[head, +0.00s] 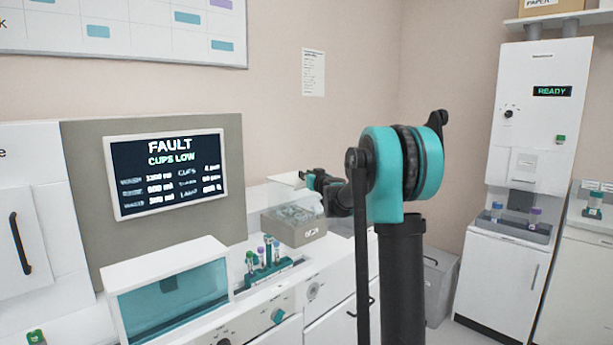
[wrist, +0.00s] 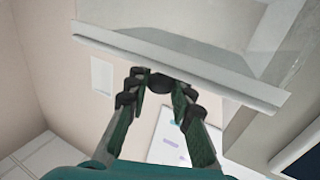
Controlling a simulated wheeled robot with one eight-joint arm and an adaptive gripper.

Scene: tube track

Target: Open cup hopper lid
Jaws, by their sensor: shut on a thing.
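The cup hopper (head: 292,232) is a grey-brown bin on the white counter in the head view, with pale cups inside. Its clear lid (head: 284,194) shows above the bin, and my arm partly hides the right side. In the wrist view, the lid (wrist: 205,45) is a see-through panel with a white front edge. My gripper (wrist: 161,84) is at that edge, with its two fingers shut around a dark round handle (wrist: 160,82). In the head view, my gripper (head: 308,179) is at the lid's upper right; its fingertips are too small to read. The lid's exact angle is hard to tell.
A screen (head: 167,173) reads FAULT, CUPS LOW. A green tube rack (head: 266,266) with capped tubes stands on the counter in front of the hopper. A teal-windowed box (head: 172,298) is to its left. A tall white machine (head: 537,115) marked READY stands at the right.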

